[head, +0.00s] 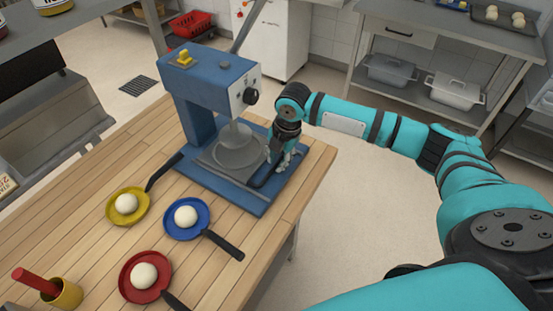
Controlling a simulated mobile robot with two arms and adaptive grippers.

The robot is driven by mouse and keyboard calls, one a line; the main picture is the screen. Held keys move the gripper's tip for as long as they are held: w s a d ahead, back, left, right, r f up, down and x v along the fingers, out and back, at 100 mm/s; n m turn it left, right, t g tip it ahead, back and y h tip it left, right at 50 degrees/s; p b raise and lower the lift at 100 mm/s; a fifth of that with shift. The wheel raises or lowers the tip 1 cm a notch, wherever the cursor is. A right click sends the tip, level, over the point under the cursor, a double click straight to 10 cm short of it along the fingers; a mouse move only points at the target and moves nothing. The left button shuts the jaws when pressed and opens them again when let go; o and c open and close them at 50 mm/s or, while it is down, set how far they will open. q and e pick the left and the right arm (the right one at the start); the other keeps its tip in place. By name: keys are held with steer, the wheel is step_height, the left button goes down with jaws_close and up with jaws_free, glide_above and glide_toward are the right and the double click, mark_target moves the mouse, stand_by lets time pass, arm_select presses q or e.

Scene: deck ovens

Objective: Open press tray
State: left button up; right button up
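The blue press (212,85) stands on the wooden table, with a grey control face and a lever rising from its top. Its grey round tray (238,156) sits low over the blue base, under the cone-shaped press head. A dark handle-like bar (262,178) lies along the tray's right side. My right gripper (281,165) points down at the right side of the press, close beside the tray and this bar. Its fingers are small and partly overlap the bar, so contact and opening are unclear. My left gripper is out of view.
Yellow (112,214), blue (169,227) and red (130,287) pans with dough balls lie on the wooden table (75,240) in front of the press. A yellow cup (68,296) stands at lower left. Open floor lies right of the table.

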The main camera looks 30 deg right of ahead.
steer(key=shift+w+a+f, duration=0.1)
steer(key=shift+f, duration=0.6)
jaws_close()
